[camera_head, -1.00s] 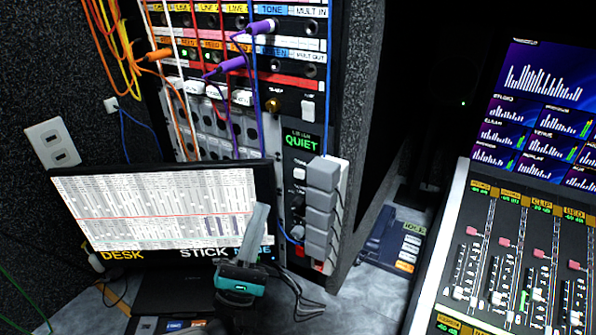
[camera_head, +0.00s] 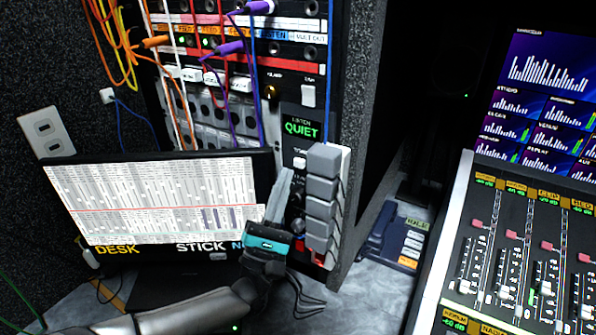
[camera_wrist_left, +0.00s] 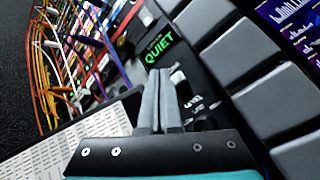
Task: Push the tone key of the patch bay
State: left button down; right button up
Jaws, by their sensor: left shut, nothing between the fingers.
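The patch bay (camera_head: 212,140) stands in the rack at the back, with cords plugged in its upper rows. A narrow panel at its lower right has a green QUIET display (camera_head: 300,128). Just below the display is a small pale key (camera_head: 299,162), which I take for the tone key; its label is too small to read. It also shows in the left wrist view (camera_wrist_left: 178,77). My left gripper (camera_head: 286,172) is shut and empty, its tips pointing up just below and left of the key. In the left wrist view the tips (camera_wrist_left: 158,76) appear beside the key; contact cannot be told.
A column of grey blocks (camera_head: 321,205) stands close to the right of the panel. A monitor (camera_head: 155,205) stands left of my gripper. Orange, purple and blue cords hang over the patch bay. A fader desk (camera_head: 515,250) is at the right.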

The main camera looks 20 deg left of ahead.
pick_arm(q)
jog(key=shift+w, duration=0.5)
jog(key=shift+w+d+b, duration=0.1)
jog(key=shift+b, duration=0.2)
dwell(1.4)
jog(key=shift+w+b, duration=0.3)
jog(key=shift+w+d+b, duration=0.1)
jog(key=shift+w+b, duration=0.35)
jog(key=shift+w, duration=0.05)
dwell(0.7)
jog(key=shift+s, duration=0.1)
jog(key=shift+s+p, duration=0.35)
jog(key=shift+s, duration=0.45)
